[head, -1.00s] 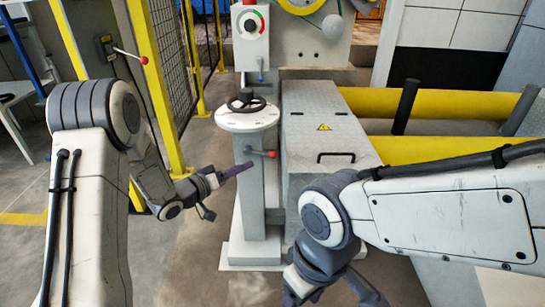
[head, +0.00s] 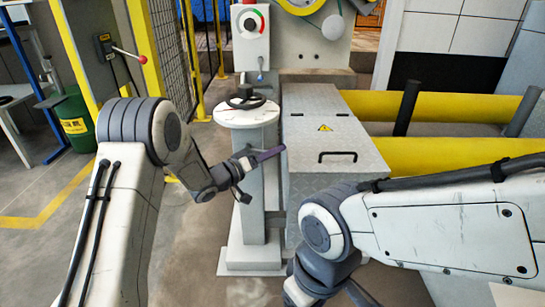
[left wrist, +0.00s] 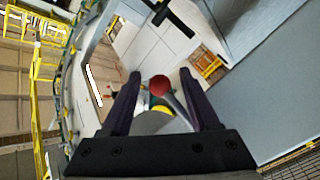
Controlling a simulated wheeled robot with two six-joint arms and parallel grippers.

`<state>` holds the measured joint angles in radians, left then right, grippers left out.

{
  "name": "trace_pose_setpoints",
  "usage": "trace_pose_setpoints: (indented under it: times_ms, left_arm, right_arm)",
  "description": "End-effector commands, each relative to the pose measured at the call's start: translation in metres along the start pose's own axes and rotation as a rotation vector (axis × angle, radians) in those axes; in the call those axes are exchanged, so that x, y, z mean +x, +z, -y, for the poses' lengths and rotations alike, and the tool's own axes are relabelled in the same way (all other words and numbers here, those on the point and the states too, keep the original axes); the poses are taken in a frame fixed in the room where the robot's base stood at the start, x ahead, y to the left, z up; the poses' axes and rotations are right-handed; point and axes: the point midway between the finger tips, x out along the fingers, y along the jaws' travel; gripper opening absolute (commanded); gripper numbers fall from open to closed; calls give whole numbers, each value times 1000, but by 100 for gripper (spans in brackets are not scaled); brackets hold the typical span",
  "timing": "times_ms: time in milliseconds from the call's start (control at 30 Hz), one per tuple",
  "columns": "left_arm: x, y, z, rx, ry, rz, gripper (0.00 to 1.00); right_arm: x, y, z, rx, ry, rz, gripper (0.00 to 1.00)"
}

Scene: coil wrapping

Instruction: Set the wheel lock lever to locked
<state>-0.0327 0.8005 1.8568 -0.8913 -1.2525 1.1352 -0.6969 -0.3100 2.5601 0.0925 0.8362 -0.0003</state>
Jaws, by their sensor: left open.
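The wheel lock lever shows in the left wrist view as a red ball knob (left wrist: 160,85) on a thin grey rod, seen in the gap between my open fingers. How deep it sits between them I cannot tell. In the head view my left gripper (head: 267,156) lies in front of the pedestal (head: 249,190) and hides the lever. It also shows in the left wrist view (left wrist: 160,97), with both fingers apart and nothing gripped. The black handwheel (head: 245,102) stands on the pedestal's round white top. My right gripper is mostly cut off at the bottom of the head view.
A grey metal cover (head: 325,135) with a black handle is right of the pedestal. Yellow rails (head: 450,149) run beyond it. A yellow post and mesh fence (head: 169,60) stand behind my left arm. A green drum (head: 72,124) is at left. My right arm crosses the lower right.

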Motion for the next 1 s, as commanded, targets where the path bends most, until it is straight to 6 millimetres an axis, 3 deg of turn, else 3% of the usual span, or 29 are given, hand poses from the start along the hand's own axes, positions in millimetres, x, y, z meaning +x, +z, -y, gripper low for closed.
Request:
trace_pose_setpoints:
  times_ms: [233,267,400,433,1000]
  left_arm:
    - [1,0,0,0,-1,1,62]
    - [1,0,0,0,-1,1,58]
    - [1,0,0,0,-1,0,4]
    - [1,0,0,0,-1,0,0]
    - [0,-2,-1,4,1,-4,0]
  right_arm:
    - [0,0,0,0,0,0,65]
    - [0,0,0,0,0,0,65]
    - [0,0,0,0,0,0,65]
    - [0,0,0,0,0,0,65]
    - [0,0,0,0,0,0,65]
